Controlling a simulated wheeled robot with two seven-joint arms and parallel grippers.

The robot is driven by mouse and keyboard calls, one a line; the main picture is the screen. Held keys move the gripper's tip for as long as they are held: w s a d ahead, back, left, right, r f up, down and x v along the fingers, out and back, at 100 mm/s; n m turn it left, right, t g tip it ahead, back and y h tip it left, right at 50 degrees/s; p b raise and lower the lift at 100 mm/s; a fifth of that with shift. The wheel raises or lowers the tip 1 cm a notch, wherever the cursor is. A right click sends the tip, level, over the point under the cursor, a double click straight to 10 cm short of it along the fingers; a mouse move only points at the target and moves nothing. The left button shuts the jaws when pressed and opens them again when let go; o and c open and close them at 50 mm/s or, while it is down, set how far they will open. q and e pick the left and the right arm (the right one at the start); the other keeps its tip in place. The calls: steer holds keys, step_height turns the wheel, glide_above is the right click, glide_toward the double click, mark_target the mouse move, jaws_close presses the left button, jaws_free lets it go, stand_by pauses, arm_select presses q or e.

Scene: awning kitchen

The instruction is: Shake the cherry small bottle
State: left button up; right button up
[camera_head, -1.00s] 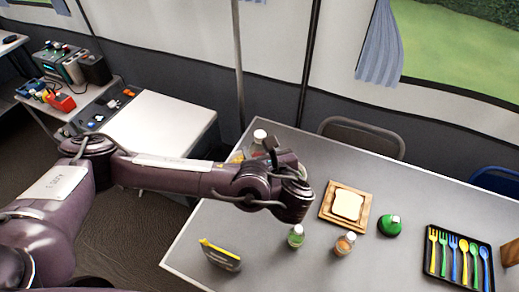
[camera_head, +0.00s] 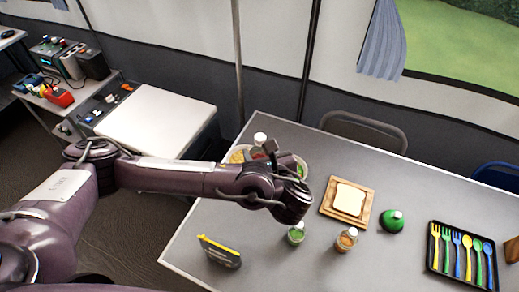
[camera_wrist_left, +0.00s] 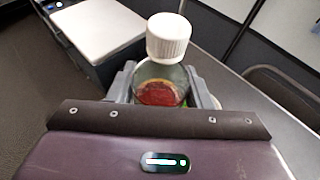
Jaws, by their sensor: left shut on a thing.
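The cherry small bottle (camera_wrist_left: 168,38) has a white cap and clear walls with red contents low inside. It stands between the two grey fingers of my left gripper (camera_wrist_left: 167,88), which is shut on it. In the head view its white cap (camera_head: 260,138) shows just above and left of my left gripper (camera_head: 268,149), over the far left part of the table. My wrist hides most of the bottle there. My right gripper is not in view.
On the grey table (camera_head: 205,226) are a green-filled bottle (camera_head: 296,234), an orange-filled bottle (camera_head: 345,240), a small dark yellow-topped item (camera_head: 220,252), bread on a board (camera_head: 348,199), a green round container (camera_head: 391,221) and a cutlery tray (camera_head: 435,264). A plate (camera_head: 306,162) is partly hidden behind my gripper.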

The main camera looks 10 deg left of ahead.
mark_target(259, 141)
arm_select(q)
step_height(259, 141, up, 5)
steer(key=p, duration=0.5)
steer(key=shift+f, duration=0.15)
step_height(259, 141, down, 6)
steer(key=b, duration=0.4)
steer(key=shift+r, duration=0.45)
step_height(259, 141, up, 5)
steer(key=p, duration=0.4)
steer(key=shift+r+p, duration=0.1)
steer(key=shift+p, duration=0.3)
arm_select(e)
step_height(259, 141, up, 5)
arm_select(q)
step_height(259, 141, down, 6)
steer(key=b, duration=0.4)
steer(key=shift+r+b, duration=0.1)
steer(key=shift+b, duration=0.3)
steer(key=shift+r, duration=0.2)
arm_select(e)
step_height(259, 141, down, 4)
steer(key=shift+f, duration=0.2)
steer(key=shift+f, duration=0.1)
